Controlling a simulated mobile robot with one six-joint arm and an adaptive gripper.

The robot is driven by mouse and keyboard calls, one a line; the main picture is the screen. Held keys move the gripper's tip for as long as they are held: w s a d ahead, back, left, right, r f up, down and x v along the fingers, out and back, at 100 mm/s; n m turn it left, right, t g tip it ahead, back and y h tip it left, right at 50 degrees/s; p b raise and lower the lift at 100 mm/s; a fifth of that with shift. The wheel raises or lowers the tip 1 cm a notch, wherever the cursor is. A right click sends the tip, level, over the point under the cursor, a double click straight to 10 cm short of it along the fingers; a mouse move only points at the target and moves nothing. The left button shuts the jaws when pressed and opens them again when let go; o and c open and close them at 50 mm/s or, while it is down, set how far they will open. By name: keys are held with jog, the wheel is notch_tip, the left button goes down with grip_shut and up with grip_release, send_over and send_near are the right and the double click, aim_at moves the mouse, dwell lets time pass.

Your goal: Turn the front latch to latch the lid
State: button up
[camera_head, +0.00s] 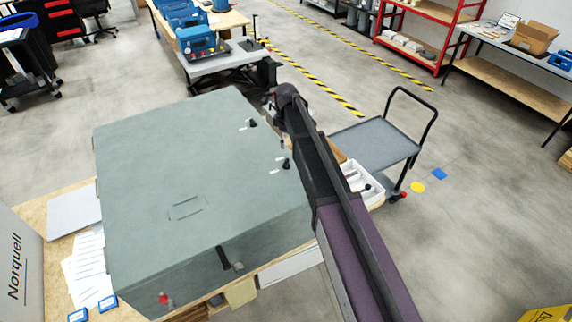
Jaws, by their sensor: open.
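A large grey-green analyser housing (240,268) stands on a wooden-topped bench at the left. Its broad flat lid (190,160) looks down flush on the housing, with a small rectangular outline in its surface. A black latch handle (225,258) sits on the near face, just under the lid's edge; its exact angle is hard to tell. Two small black knobs (252,123) (287,164) with white marks are near the lid's right edge. My arm rises from the lower right past the housing's right side. My gripper's fingers do not show; the arm's far end is hidden.
A red knob (163,299) is low on the near face. Papers (88,268) and a grey plate (74,213) lie on the bench at left. White bins (362,180) stand right of the housing. A grey cart (375,143) stands beyond; floor farther right is mostly clear.

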aim_at(286, 162)
jog(key=shift+f+b, duration=5.25)
jog(key=shift+f, duration=0.3)
jog(key=c, duration=1.1)
